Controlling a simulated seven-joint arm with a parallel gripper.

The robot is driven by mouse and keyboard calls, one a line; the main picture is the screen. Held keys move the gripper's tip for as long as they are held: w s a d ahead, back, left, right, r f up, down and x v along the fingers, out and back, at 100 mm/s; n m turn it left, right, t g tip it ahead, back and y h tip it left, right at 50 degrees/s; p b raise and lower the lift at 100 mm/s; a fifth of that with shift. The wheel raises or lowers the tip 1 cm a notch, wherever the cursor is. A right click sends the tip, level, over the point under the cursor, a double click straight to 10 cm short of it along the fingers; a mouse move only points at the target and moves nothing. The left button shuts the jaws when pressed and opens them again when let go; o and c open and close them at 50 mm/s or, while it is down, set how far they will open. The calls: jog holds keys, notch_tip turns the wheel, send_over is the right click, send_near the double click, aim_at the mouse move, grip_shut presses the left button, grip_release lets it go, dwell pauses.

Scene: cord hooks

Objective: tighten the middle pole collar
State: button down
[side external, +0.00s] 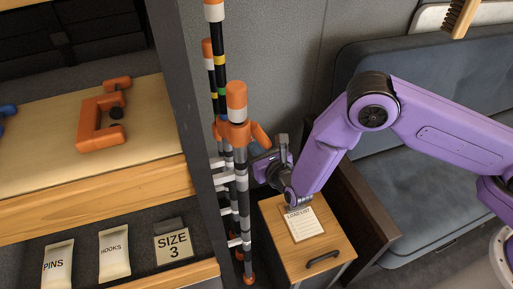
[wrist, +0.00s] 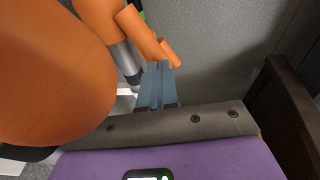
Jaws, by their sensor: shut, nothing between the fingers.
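Several upright banded poles stand in a cluster beside the shelf post. The nearest pole (side external: 242,205) has an orange cap (side external: 236,95) and an orange collar (side external: 238,132) with a lug sticking out to the right. I cannot tell for certain which collar is the middle one. My gripper (side external: 262,166) is just right of the poles, below that collar. In the wrist view its blue-grey fingers (wrist: 158,72) are together and empty, close to an orange lug (wrist: 142,33). A large orange rounded part (wrist: 45,80) fills the left and hides much of the poles.
White brackets (side external: 228,178) reach from the shelf post (side external: 185,120) to the poles. A shelf holds an orange clamp-like part (side external: 101,122) and labelled bags. A small wooden cabinet (side external: 330,235) with a load list stands below my gripper. A grey-blue bench (side external: 430,80) is at right.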

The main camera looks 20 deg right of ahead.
jog(key=w+d, duration=0.2)
jog(key=w, duration=0.1)
jog(key=shift+w+d, duration=0.1)
dwell(0.3)
jog(key=shift+d, duration=0.1)
